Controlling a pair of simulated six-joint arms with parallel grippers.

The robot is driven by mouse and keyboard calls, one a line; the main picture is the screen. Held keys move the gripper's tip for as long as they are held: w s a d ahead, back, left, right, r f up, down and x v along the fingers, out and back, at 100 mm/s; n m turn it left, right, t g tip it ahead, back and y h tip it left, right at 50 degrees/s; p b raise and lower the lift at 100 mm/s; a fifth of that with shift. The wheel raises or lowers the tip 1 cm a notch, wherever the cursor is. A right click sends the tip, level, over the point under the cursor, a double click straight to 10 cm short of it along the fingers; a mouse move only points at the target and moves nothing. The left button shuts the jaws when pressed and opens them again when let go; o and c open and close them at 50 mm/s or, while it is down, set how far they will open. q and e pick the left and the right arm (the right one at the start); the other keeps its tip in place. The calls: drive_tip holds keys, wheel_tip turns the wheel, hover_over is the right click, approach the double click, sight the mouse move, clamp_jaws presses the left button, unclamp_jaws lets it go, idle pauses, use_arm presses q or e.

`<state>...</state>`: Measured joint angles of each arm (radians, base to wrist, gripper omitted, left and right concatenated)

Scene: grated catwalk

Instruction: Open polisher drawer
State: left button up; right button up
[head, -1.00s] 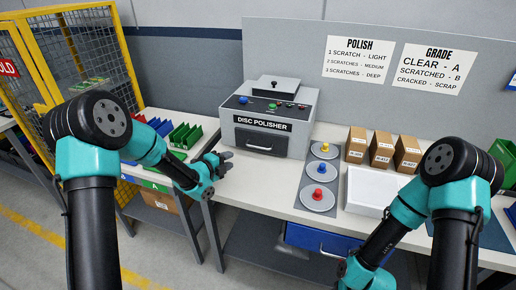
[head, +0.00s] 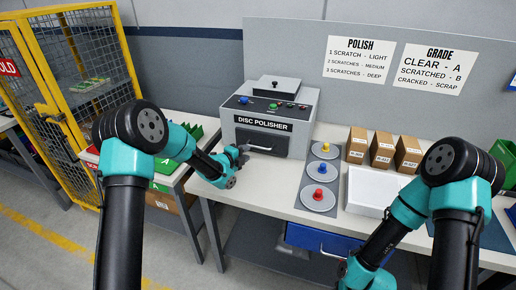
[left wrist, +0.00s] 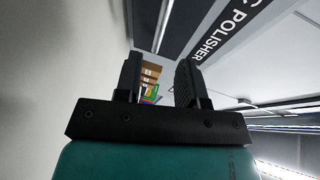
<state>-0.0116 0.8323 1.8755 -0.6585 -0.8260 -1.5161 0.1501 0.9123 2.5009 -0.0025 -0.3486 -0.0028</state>
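The disc polisher (head: 300,105) is a grey box with coloured buttons on its sloped top and a "DISC POLISHER" label on its front. Its drawer (head: 272,140) is a dark front panel below the label and looks closed. A pale bar handle (head: 258,148) shows on the drawer's left part. My left gripper (head: 242,155) is at the left end of this handle; I cannot tell whether it touches. In the left wrist view the two fingers (left wrist: 158,82) stand apart, with nothing clearly held between them. The label (left wrist: 232,28) shows at upper right there.
A mat (head: 306,185) with several discs and coloured knobs lies right of the polisher. Brown boxes (head: 382,150) and a white tray (head: 372,190) are farther right. A blue drawer (head: 320,238) hangs under the bench. A yellow cage (head: 75,80) stands at left.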

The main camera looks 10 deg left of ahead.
sight(258, 147)
use_arm(q)
drive_tip(key=x, duration=0.8)
drive_tip(key=shift+w+d, duration=0.1)
drive_tip(key=shift+w, duration=0.05)
clamp_jaws()
idle(0.3)
